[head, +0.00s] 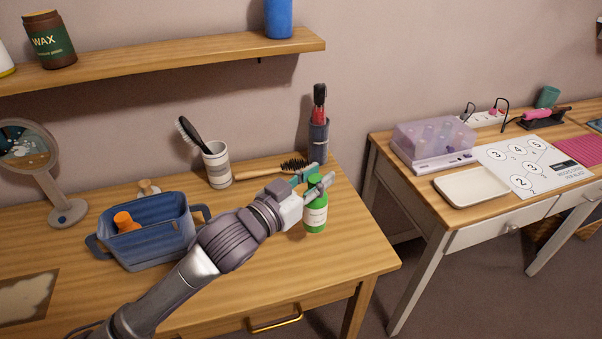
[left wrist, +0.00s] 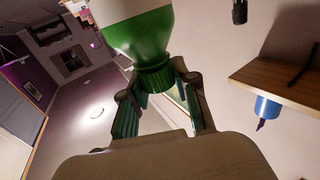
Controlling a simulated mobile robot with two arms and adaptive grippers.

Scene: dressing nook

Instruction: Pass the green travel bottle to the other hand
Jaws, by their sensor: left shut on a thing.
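The green travel bottle (head: 316,216) has a pale label and stands upright in the head view, over the right part of the wooden table (head: 300,270). My left gripper (head: 318,180) is shut on it near its top. In the left wrist view the green bottle (left wrist: 140,38) fills the top middle, with its narrow neck between the fingers of my left gripper (left wrist: 158,90). I cannot tell for sure whether its base touches the table. My right gripper is in neither view.
A blue basket (head: 150,250) with an orange-capped item stands left of my arm. A round mirror (head: 50,185) is far left. The table's front right is clear.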

